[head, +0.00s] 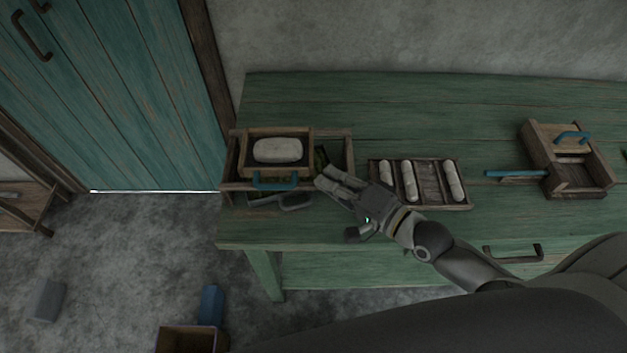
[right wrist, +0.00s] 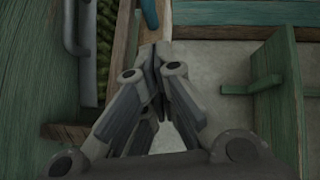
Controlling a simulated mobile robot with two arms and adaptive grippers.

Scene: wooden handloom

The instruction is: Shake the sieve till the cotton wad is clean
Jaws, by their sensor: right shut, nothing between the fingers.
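The sieve (head: 247,153) is a small wooden frame with a blue handle (head: 275,182) at its front. The pale cotton wad (head: 278,150) lies in it; whether specks remain on it is too small to tell. The sieve sits on a larger wooden box (head: 345,150) at the left end of the green bench. My right gripper (head: 326,178) is shut and empty by the box's front right corner, apart from the blue handle. In the right wrist view its fingertips (right wrist: 156,75) meet near a wooden wall. My left gripper is not in view.
On the green bench (head: 400,110), right of the gripper, is a wooden tray (head: 430,184) with three white rolls. Further right is a wooden box with blue handles (head: 541,150). A dark grey curved handle (head: 292,202) shows before the sieve. The bench's back is clear.

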